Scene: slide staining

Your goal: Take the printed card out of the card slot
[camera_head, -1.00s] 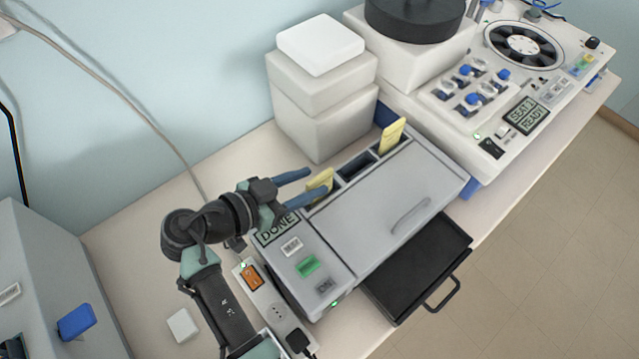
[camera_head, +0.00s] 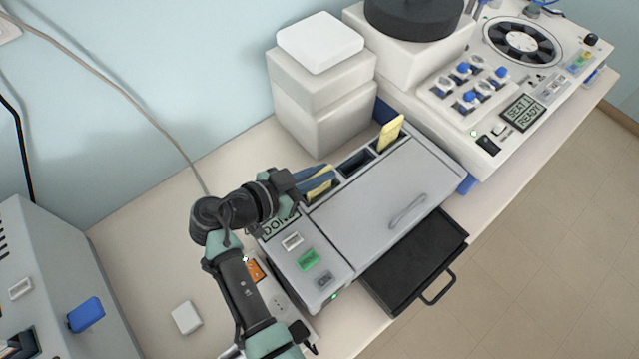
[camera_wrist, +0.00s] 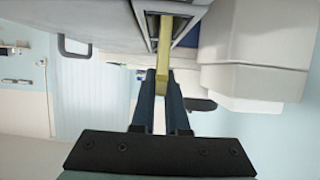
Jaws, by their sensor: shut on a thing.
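A yellow card (camera_head: 319,186) stands in the left slot of the grey stainer's slot row, next to the display that reads DONE. My gripper (camera_head: 322,178) has its two blue fingers shut on this card, one on each side. In the wrist view the fingers (camera_wrist: 161,88) meet on the yellow card (camera_wrist: 165,60), whose other end is still in the slot (camera_wrist: 155,30). A second yellow card (camera_head: 391,132) stands in the right slot. The middle slot (camera_head: 355,163) looks empty.
White stacked boxes (camera_head: 322,95) stand close behind the slots. A dark open drawer (camera_head: 418,262) juts out at the front. A power strip (camera_head: 282,303) lies left of the machine. A larger white device (camera_head: 490,125) stands at the right.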

